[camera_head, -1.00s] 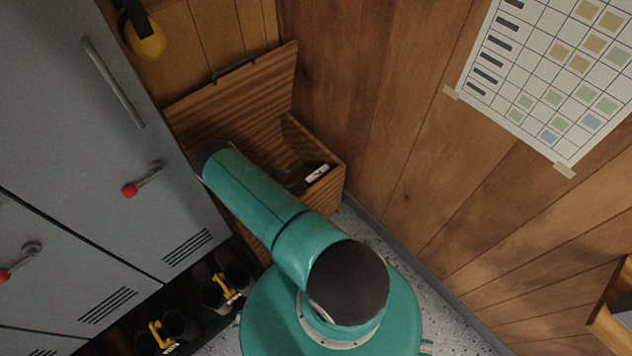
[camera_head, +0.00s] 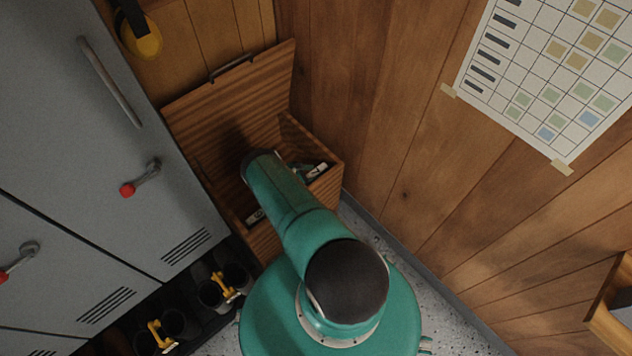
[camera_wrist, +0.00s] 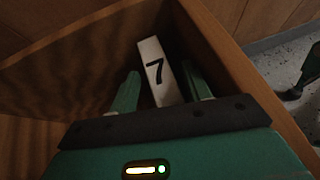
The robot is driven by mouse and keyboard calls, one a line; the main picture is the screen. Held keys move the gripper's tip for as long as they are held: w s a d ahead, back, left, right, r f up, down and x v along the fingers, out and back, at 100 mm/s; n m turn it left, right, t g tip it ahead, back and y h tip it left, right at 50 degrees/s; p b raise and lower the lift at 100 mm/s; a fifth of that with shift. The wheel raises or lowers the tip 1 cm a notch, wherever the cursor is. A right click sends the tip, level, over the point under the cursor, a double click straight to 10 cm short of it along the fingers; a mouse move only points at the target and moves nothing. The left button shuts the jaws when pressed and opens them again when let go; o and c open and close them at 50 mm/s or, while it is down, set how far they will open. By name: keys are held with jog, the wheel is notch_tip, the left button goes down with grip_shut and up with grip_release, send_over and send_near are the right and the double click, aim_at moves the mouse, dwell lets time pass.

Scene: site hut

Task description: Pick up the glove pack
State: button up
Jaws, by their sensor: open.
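I cannot pick out a glove pack for certain. A white block marked 7 (camera_wrist: 158,64) lies in a wooden chest (camera_head: 325,192); it may be the white piece (camera_head: 317,170) at the chest's right end in the head view. In the wrist view my gripper (camera_wrist: 163,84) is open, its two green fingers pointing toward the block, one on each side. I see no grip on it. My arm hides much of the chest's inside in the head view.
The chest's lid (camera_head: 230,95) stands open at the back. Grey lockers (camera_head: 95,170) with red-tipped handles stand close on the left, above boots (camera_head: 215,290) with yellow clips. A wood wall with a chart (camera_head: 545,80) rises at right. Chest walls surround my fingers.

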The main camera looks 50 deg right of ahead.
grip_shut()
jog(key=shift+r, duration=0.1)
dwell(0.3)
